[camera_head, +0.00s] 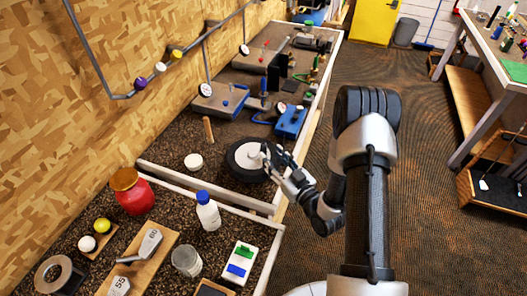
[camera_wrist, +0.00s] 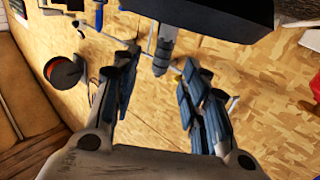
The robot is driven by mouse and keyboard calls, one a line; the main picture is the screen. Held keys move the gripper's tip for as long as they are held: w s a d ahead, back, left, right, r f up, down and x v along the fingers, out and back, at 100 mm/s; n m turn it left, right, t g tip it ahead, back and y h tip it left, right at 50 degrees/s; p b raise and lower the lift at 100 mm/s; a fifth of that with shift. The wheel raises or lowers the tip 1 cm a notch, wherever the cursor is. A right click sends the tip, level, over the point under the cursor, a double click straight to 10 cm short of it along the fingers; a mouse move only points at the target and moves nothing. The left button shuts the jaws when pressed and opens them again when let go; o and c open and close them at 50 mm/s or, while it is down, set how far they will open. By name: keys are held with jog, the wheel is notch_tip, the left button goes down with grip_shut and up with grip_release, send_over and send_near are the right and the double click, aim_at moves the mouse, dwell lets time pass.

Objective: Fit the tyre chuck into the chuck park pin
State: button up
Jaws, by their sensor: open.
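My gripper (camera_head: 272,160) is over the black wheel-like disc with a white centre (camera_head: 246,161) at the bench's right edge. In the wrist view my gripper (camera_wrist: 160,62) has its fingers spread apart. A grey stepped metal piece (camera_wrist: 163,50) shows between and beyond the fingertips, below a dark block (camera_wrist: 215,12). It may be the tyre chuck, but I cannot tell for sure. No finger visibly grips it. I cannot make out the chuck park pin in either view.
A blue-capped white bottle (camera_head: 208,212), a red jar (camera_head: 132,192) and a clear jar (camera_head: 187,261) stand on the near bench. A pale raised rail (camera_head: 205,188) crosses the bench. Tools crowd its far end.

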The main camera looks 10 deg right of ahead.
aim_at(265, 150)
jog(key=shift+b+x, duration=0.4)
jog(key=shift+x, duration=2.6)
jog(key=shift+a, duration=0.1)
jog(key=shift+c, duration=0.3)
grip_shut()
